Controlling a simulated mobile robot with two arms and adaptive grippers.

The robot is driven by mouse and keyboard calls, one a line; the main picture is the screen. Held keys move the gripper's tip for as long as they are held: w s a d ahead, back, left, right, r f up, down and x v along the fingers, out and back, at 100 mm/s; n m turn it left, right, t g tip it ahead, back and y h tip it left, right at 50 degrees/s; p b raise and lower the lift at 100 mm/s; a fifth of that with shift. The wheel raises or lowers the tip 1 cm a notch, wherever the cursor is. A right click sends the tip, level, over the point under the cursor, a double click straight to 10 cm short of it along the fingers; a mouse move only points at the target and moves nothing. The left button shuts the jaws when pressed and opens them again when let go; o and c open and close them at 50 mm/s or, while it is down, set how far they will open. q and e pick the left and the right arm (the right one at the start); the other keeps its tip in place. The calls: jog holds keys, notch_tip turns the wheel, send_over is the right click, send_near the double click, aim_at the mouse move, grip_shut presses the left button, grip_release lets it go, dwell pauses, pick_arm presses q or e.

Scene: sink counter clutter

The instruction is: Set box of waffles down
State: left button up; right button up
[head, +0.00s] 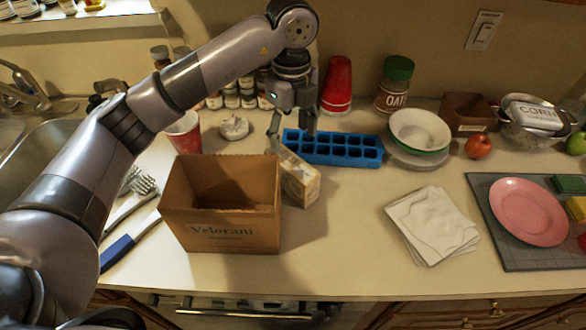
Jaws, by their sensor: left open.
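A small pale box, which looks like the box of waffles (300,180), is on the counter just right of the open cardboard box and in front of the blue ice tray. It is turned at an angle, and its label is too small to read. My left gripper (292,138) is open and points down just above and behind the small box. One fingertip is at or very near the box's back left edge; I cannot tell if it touches. My right gripper is not in view.
The cardboard box (222,233) stands open at the front. The blue ice tray (345,158) lies behind. Stacked bowls (420,130), a white cloth (432,225) and a pink plate (528,211) are to the right. Bare counter (345,220) lies between the small box and the cloth.

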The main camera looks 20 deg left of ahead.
aim_at(292, 160)
pick_arm(q)
notch_tip(292, 160, down, 6)
jog(key=shift+w+r+p, duration=0.1)
jog(key=shift+r+p, duration=0.05)
jog(key=shift+p, duration=0.6)
notch_tip(292, 160, down, 2)
jog(key=shift+f, duration=0.15)
jog(key=shift+f+p, duration=0.25)
jog(key=shift+p, duration=0.25)
jog(key=f, duration=0.1)
jog(key=f+p, duration=0.2)
jog(key=shift+s+f, duration=0.3)
jog(key=shift+f, duration=0.6)
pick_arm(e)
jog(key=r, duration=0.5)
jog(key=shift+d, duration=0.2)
pick_arm(q)
jog(key=shift+c, duration=0.5)
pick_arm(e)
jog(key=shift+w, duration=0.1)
pick_arm(q)
jog(key=c, duration=1.4)
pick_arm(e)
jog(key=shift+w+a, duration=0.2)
